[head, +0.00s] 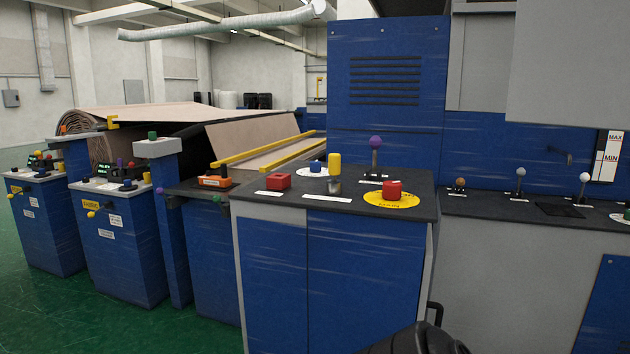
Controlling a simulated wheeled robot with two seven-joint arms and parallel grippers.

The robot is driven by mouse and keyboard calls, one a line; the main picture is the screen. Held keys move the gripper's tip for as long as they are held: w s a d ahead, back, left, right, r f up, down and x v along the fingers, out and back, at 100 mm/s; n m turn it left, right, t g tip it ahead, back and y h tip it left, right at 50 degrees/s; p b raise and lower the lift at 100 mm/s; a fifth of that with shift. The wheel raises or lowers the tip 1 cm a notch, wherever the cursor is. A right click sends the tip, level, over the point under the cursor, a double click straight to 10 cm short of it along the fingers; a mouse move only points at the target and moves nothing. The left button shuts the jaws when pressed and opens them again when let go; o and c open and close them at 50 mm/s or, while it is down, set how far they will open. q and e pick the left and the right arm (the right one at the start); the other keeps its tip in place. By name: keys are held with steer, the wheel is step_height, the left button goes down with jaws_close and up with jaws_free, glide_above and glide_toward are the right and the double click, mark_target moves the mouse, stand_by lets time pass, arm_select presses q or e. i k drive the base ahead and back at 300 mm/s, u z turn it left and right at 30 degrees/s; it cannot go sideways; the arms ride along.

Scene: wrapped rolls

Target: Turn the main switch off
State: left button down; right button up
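The main switch (392,188) is a red knob on a round yellow plate marked MAIN. It sits at the front right of the dark top of a blue and grey cabinet (335,273). Nothing touches it or hides it. Whether it is on or off cannot be told from its look. A dark rounded shape at the bottom edge, right of centre, looks like part of my own arm, below the switch. No gripper fingers can be made out in the head view, and my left arm is not seen.
The same top holds a red box (279,182), a yellow knob (334,165), a blue button (315,167) and a purple-knobbed lever (376,146). Ball-topped levers (520,178) stand on the counter at right. Blue consoles stand at left. The space above the main switch is clear.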

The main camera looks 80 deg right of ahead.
mark_target(392, 190)
steer(key=z, duration=2.15)
